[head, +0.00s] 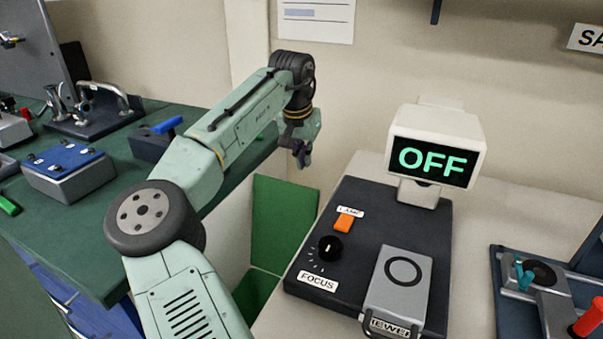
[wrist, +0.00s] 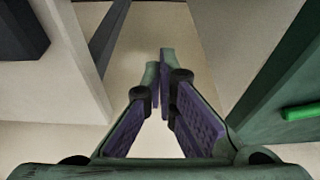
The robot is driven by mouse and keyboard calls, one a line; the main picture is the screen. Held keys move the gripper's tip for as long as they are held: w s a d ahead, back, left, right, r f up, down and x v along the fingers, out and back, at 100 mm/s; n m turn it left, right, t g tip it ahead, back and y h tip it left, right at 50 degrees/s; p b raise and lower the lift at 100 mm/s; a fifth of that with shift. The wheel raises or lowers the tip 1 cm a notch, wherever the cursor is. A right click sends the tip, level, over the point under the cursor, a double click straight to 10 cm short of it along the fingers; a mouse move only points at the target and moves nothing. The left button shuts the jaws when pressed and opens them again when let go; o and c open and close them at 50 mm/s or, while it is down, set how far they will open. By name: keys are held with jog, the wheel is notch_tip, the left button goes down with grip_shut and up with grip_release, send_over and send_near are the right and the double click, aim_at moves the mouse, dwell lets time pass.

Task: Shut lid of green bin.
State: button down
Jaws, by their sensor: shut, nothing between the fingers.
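The green bin (head: 255,290) stands low in the gap between the two work surfaces, partly hidden by my arm. Its green lid (head: 283,225) is open and stands up at the back of the bin, near the wall. My gripper (head: 303,160) hangs above and slightly right of the lid's top edge, apart from it, with its fingers pointing down. In the wrist view my gripper (wrist: 161,58) shows its purple-padded fingers together at the tips, with nothing between them. I cannot make out the bin or lid in the wrist view.
Right of the bin, a pale counter (head: 470,290) carries a dark control box with a monitor (head: 436,155) reading OFF. Left, a green-topped bench (head: 110,230) holds several fixtures, including a blue-topped block (head: 68,170). The wall is close behind my gripper.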

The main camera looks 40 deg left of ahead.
jog(key=shift+s+d+f+p, duration=0.1)
jog(key=shift+s+f+p, duration=0.15)
jog(key=shift+s+f, duration=0.3)
jog(key=shift+s+d+f+p, duration=0.15)
jog(key=shift+s+f+p, duration=0.15)
jog(key=shift+f, duration=0.4)
jog(key=shift+s+d+f+p, duration=0.1)
jog(key=shift+s+f+p, duration=0.1)
jog(key=shift+s+f, duration=0.35)
jog(key=shift+w+f, duration=0.1)
jog(key=shift+f, duration=0.05)
